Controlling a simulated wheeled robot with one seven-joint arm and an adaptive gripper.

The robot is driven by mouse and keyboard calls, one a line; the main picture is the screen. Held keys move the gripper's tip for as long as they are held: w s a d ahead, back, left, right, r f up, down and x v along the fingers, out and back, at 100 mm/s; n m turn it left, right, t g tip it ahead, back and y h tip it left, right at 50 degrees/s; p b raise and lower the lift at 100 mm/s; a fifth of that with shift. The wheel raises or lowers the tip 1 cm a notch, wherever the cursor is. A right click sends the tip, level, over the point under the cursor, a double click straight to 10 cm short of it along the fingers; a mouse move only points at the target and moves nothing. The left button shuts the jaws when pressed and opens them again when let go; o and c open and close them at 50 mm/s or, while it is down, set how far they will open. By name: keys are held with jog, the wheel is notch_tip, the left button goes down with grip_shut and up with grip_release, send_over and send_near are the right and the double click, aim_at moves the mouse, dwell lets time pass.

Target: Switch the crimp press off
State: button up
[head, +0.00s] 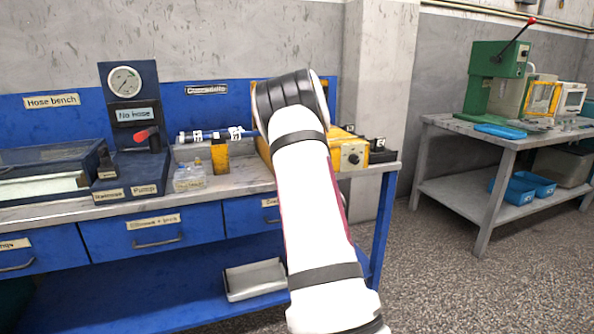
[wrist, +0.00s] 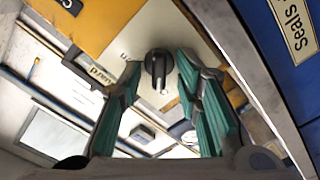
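The crimp press appears to be the yellow machine (head: 343,146) at the right end of the blue bench, partly hidden behind my white arm. A dark round knob (head: 354,159) sits on its pale front plate. In the wrist view a black knob (wrist: 156,62) on a pale plate beside yellow housing (wrist: 105,22) shows between and beyond my fingertips. A light mark on it points downward in that picture. My gripper (wrist: 158,78) is open, with teal ribbed fingers on either side of the knob and visible gaps. Whether a finger touches it I cannot tell. In the head view my gripper is hidden behind the arm.
The bench (head: 225,187) holds a gauge stand (head: 131,110) with a red-handled lever, a blue-white hose (head: 212,135) and a clear box (head: 188,177). A grey table (head: 455,127) with a green press (head: 492,78) stands right, across open floor. A blue "Seals" drawer front (wrist: 290,45) is near my gripper.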

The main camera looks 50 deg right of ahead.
jog(key=v, duration=1.2)
jog(key=shift+f, duration=0.1)
dwell(0.4)
